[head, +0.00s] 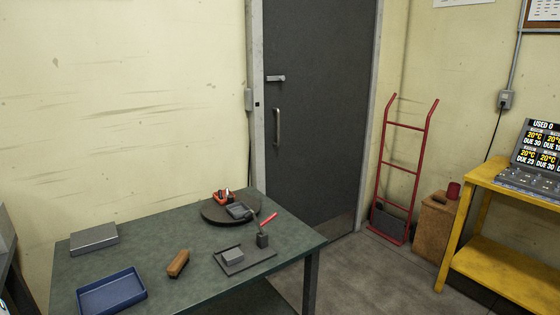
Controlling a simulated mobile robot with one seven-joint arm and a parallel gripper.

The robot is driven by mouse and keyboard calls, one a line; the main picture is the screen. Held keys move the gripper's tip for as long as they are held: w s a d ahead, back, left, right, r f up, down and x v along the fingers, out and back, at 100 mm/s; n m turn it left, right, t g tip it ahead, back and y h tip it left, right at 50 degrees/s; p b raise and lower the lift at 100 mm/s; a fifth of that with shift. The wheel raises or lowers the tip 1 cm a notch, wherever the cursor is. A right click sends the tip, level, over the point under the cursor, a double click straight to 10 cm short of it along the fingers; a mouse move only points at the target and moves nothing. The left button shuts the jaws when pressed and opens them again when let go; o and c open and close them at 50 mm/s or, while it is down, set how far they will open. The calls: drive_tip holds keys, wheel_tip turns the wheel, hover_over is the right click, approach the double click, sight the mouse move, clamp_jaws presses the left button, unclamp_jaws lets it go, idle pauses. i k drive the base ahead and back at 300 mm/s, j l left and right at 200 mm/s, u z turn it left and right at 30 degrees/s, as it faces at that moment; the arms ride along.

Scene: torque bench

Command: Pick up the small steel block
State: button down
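A small light grey block (232,256), which looks like steel, sits on a flat dark plate (262,261) near the right front of the green table (150,262). A dark upright piece (262,240) with a red handle (268,220) stands at the back right of the same plate, a little apart from the block. A larger flat grey block or box (94,238) lies at the table's back left. My gripper is not in view.
A blue tray (111,292) and a brown block (178,263) lie left of the plate. A round dark turntable (212,212) holding red and grey items stands behind it. A yellow bench (485,210) and red hand truck (400,170) stand right. Floor between is clear.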

sight(232, 257)
drive_tip(key=i+j+z, duration=0.35)
drive_tip(key=j, duration=0.25)
drive_tip(key=i+j+z, duration=0.2)
drive_tip(key=i+j, duration=0.1)
drive_tip(key=j, duration=0.05)
